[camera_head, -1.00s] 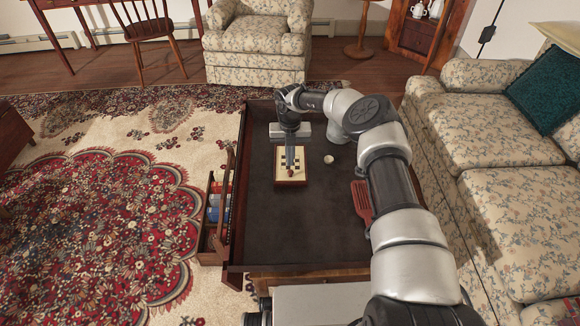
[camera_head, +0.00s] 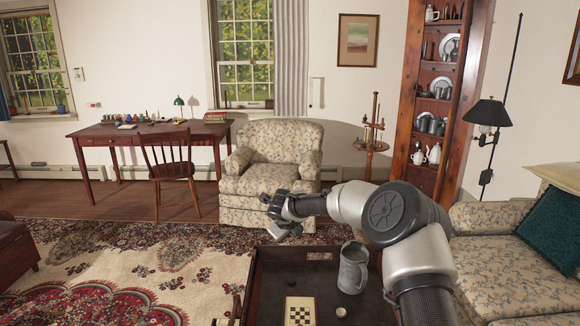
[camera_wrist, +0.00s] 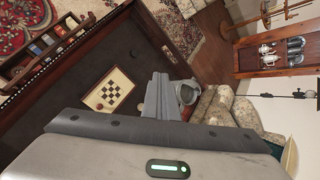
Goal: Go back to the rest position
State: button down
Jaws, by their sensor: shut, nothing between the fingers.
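My gripper (camera_head: 284,230) is raised above the far end of a dark, raised-edge table (camera_head: 262,262), in front of the armchair. In the wrist view its fingers (camera_wrist: 160,88) are together, with nothing between them. My arm bends in from the right and hides part of the sofa side. A grey metal tankard (camera_head: 352,270) stands on the table, to the right of and below the gripper. A small checkered board (camera_head: 299,312) lies nearer; it also shows in the wrist view (camera_wrist: 108,91).
A small pale round piece (camera_head: 340,311) lies beside the board. A patterned armchair (camera_head: 268,178) stands behind the table, and a sofa (camera_head: 500,235) stands at right. Carpet lies to the left.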

jog(key=a+r+n+t+y, duration=0.1)
jog(key=a+r+n+t, duration=0.3)
jog(key=r, duration=0.6)
jog(key=s+a+r+n+y, duration=0.3)
jog(key=s+r+n+y, duration=0.2)
jog(key=s+r+n, duration=0.95)
jog(key=s+d+f+n+g+h, duration=0.25)
jog(key=s+d, duration=0.45)
jog(key=s, duration=0.5)
jog(key=s+d+f+n+g+h, duration=0.15)
jog(key=s+d+n, duration=0.25)
jog(key=s+d, duration=0.55)
jog(key=s+d+f+n+g+h, duration=0.1)
jog(key=s+d+f+n+g, duration=0.2)
jog(key=s, duration=1.2)
notch_tip(320, 180, up, 23)
jog(key=d+p, duration=0.1)
jog(key=p, duration=2.1)
jog(key=shift+r, duration=0.2)
jog(key=shift+w, duration=0.15)
